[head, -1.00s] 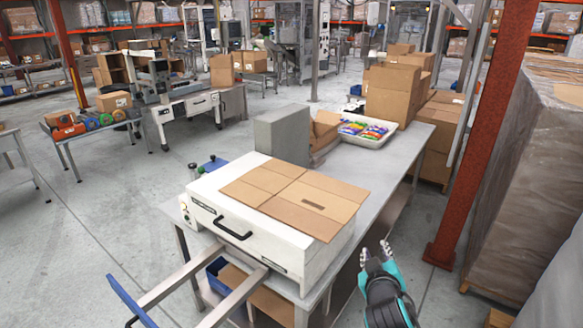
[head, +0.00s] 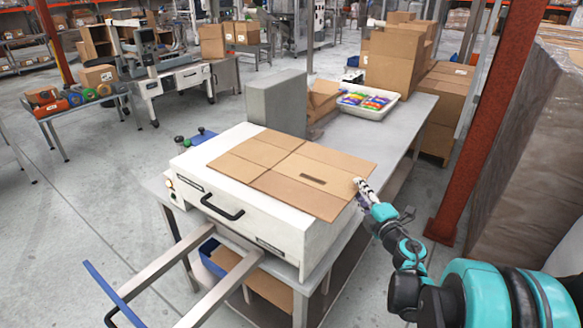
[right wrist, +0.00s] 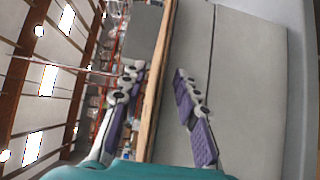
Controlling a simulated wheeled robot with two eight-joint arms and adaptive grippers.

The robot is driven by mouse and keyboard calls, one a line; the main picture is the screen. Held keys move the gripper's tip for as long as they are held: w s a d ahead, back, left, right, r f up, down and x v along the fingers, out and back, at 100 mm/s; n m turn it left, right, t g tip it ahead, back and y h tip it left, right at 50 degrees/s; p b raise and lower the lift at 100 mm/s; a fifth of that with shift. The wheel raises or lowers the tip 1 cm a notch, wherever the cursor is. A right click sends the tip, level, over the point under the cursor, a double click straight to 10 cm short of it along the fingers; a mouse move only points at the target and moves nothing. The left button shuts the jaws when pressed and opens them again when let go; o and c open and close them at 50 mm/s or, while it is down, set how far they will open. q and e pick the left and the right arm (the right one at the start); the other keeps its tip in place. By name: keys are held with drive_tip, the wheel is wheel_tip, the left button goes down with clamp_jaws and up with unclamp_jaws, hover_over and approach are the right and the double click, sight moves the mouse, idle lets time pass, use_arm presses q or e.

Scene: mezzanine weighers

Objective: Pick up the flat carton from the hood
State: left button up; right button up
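The flat carton (head: 285,185) is a brown, creased sheet lying on top of the white hood (head: 270,232). Its right edge sticks out slightly past the hood's side. My right gripper (head: 361,186) is at that right edge, near the carton's front right corner. In the right wrist view, the fingers of my right gripper (right wrist: 158,72) are apart, one on each side of the carton's edge (right wrist: 161,75), with gaps to the board. The hood's pale side wall (right wrist: 250,80) is behind one finger. My left gripper is not in view.
A grey block (head: 278,102) and a white tray (head: 365,103) of colourful packets stand behind the hood on the grey table (head: 415,105). A red post (head: 475,145) and a wrapped pallet (head: 530,150) stand to the right. Metal rails (head: 165,270) stick out in front.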

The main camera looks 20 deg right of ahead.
drive_tip(key=w, duration=0.2)
drive_tip(key=shift+w, duration=0.35)
clamp_jaws()
drive_tip(key=shift+r, duration=0.15)
